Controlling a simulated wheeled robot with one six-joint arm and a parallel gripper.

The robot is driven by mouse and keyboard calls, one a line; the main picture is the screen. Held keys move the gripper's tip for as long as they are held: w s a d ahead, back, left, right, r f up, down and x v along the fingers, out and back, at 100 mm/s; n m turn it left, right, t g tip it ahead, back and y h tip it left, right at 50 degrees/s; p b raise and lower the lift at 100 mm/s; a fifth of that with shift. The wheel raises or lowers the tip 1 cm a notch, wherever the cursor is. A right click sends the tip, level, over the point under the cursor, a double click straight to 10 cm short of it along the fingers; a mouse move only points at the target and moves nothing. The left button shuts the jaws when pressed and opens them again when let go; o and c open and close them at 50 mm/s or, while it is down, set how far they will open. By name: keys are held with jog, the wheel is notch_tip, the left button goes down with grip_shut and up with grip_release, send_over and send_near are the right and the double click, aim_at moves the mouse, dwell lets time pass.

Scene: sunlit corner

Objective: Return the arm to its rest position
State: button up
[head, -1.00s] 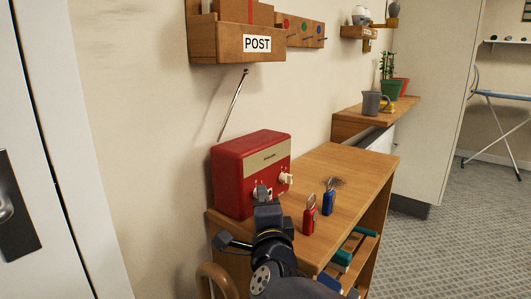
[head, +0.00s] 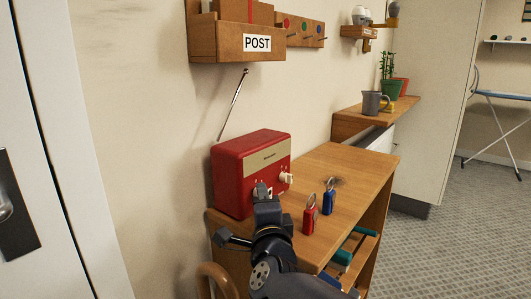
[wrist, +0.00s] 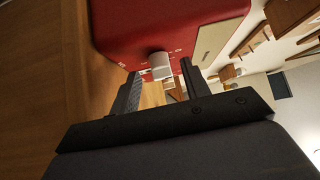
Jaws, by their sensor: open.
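My gripper (head: 263,190) is in front of the red radio (head: 232,178), which stands on the wooden cabinet top (head: 345,165). In the wrist view my gripper (wrist: 160,88) is open, its two dark fingers apart with nothing held between them. A white knob (wrist: 160,64) on the face of the radio (wrist: 150,25) shows beyond and between the fingertips. Whether the fingers touch the radio is hard to tell. My arm comes up from the bottom of the head view and covers part of the cabinet front.
A wooden POST box (head: 225,42) hangs above. A chair back (head: 215,278) is at lower left. The floor at right is open.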

jog(key=shift+w+a+r+p, duration=0.1)
jog(key=shift+w+r+p, duration=0.05)
jog(key=shift+w+p, duration=0.3)
jog(key=shift+w+r+p, duration=0.15)
jog(key=shift+w+p, duration=0.1)
jog(key=shift+w, duration=0.25)
jog(key=shift+s+r+g+p, duration=0.15)
jog(key=shift+g+p, duration=0.15)
jog(key=shift+p, duration=0.15)
jog(key=m+g+p, duration=0.2)
jog(key=p, duration=0.3)
jog(key=m+g+p, duration=0.2)
jog(key=p, duration=0.4)
jog(key=shift+r+p, duration=0.3)
jog(key=shift+r, duration=0.05)
jog(key=p, duration=0.1)
jog(key=m+g+y+p, duration=0.1)
jog(key=p, duration=0.1)
jog(key=g+p, duration=0.1)
jog(key=p, duration=0.1)
jog(key=shift+w+d+r+m, duration=0.2)
jog(key=shift+w+d+m, duration=0.05)
jog(key=shift+w+m, duration=0.05)
jog(key=shift+f+g, duration=0.2)
jog(key=shift+g, duration=0.1)
jog(key=shift+r+m+g+y+p, duration=0.2)
jog(key=shift+m+g+y+p, duration=0.2)
jog(key=shift+p, duration=0.3)
jog(key=shift+f, duration=0.1)
